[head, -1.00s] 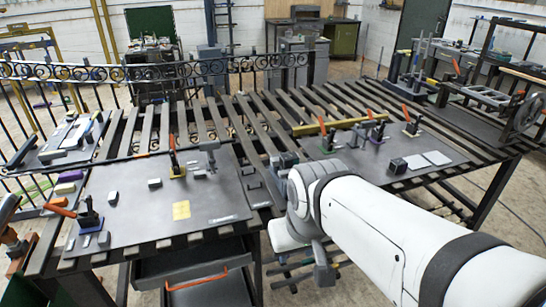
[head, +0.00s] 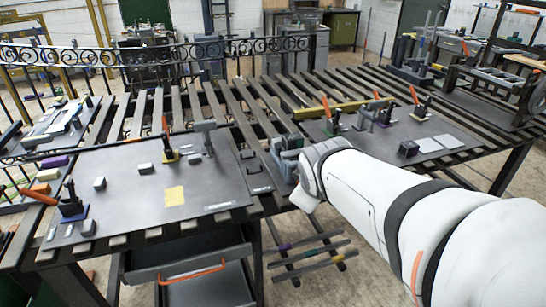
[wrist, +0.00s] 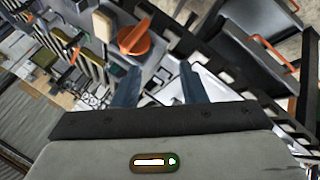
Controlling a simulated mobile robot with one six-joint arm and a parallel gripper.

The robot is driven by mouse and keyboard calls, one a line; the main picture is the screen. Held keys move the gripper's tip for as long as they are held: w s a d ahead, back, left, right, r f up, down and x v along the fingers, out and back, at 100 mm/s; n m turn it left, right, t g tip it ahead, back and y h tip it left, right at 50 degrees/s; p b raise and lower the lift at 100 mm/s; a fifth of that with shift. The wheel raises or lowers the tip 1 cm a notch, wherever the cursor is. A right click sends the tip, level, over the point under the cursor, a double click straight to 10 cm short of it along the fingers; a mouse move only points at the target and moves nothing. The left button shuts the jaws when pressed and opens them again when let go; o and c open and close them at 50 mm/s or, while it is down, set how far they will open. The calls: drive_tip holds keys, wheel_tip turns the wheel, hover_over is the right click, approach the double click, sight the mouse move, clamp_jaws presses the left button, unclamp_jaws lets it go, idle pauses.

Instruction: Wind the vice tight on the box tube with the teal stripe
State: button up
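A grey vice-like block (head: 285,150) stands at the table edge between the two dark plates, just beyond my wrist, which partly covers it. Three bars (head: 308,256) with coloured bands lie side by side below the table edge; I cannot tell for sure which band is teal. My gripper (wrist: 160,70) is open in the wrist view, with two blue-grey fingers apart and nothing seen held between them. An orange knob or handle (wrist: 134,37) is just beyond its left finger, apart from it.
The left plate (head: 130,205) carries clamps, small grey blocks and a yellow square (head: 174,196). The right plate (head: 440,135) carries more clamps and blocks. A dark tray with an orange handle (head: 193,273) is under the table. An ornate railing (head: 150,55) runs behind.

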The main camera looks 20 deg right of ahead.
drive_tip(key=w+d+f+n+t+y+b, duration=0.2)
drive_tip(key=w+d+f+n+t+b, duration=0.3)
drive_tip(key=n+b, duration=0.85)
drive_tip(key=w+d+f+n+t+y+b, duration=0.1)
drive_tip(key=w+d+f+n+t+b, duration=0.45)
drive_tip(key=n+b, duration=0.75)
drive_tip(key=w+n+p, duration=0.1)
drive_tip(key=w, duration=0.1)
drive_tip(key=w+a+f+n+p, duration=0.1)
drive_tip(key=w, duration=0.2)
drive_tip(key=w+a+n, duration=0.1)
drive_tip(key=w, duration=0.2)
drive_tip(key=shift+f+p, duration=0.25)
drive_tip(key=shift+p, duration=0.15)
drive_tip(key=shift+c, duration=0.6)
clamp_jaws()
